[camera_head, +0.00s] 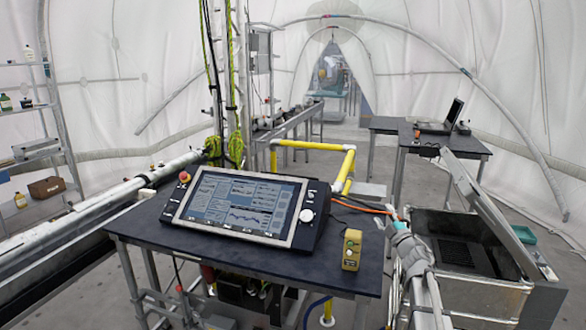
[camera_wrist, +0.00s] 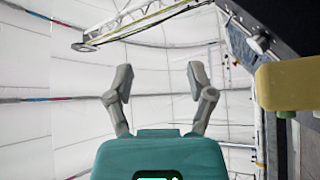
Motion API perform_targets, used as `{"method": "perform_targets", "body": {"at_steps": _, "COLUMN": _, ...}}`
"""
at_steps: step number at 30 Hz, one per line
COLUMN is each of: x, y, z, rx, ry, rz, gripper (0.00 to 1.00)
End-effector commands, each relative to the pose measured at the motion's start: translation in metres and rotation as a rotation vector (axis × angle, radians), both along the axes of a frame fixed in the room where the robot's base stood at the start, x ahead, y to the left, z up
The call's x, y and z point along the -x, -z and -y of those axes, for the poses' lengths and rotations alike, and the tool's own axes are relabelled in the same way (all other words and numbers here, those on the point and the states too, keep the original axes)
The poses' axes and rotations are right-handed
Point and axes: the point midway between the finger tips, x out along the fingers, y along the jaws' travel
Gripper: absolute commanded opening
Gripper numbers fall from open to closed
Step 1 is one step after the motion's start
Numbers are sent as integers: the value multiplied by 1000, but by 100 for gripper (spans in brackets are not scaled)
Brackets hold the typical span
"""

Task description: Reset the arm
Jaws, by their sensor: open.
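My gripper (camera_wrist: 160,82) shows in the wrist view with its two grey fingers spread wide apart and nothing between them. Its teal body fills the bottom middle of that view. In the head view my grey arm rises at the lower right, beside the right edge of the dark table (camera_head: 130,228). The fingers are hard to make out there. The box also shows large at the right edge of the wrist view (camera_wrist: 292,82), apart from the fingers.
A tilted touchscreen console (camera_head: 240,208) stands on the table. Right of my arm is an open metal bin (camera_head: 478,282) with its lid raised. Yellow railing (camera_head: 305,145) stands behind the table. A laptop (camera_head: 440,120) sits on a farther table. Shelves (camera_head: 38,149) are at left.

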Motion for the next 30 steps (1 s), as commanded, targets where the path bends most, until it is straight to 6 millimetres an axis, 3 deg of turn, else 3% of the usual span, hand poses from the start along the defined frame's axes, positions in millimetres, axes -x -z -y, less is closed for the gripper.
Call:
{"method": "perform_targets", "body": {"at_steps": 8, "x": 8, "y": 18, "z": 17, "rx": -201, "ry": 240, "rz": -135, "gripper": 70}}
{"method": "perform_targets", "body": {"at_steps": 17, "x": 32, "y": 60, "z": 29, "rx": -412, "ry": 471, "rz": -344, "gripper": 70}}
{"method": "perform_targets", "body": {"at_steps": 23, "x": 58, "y": 97, "z": 26, "rx": -539, "ry": 603, "rz": -518, "gripper": 70}}
{"method": "perform_targets", "body": {"at_steps": 30, "x": 101, "y": 144, "z": 10, "rx": -672, "ry": 739, "rz": -762, "gripper": 70}}
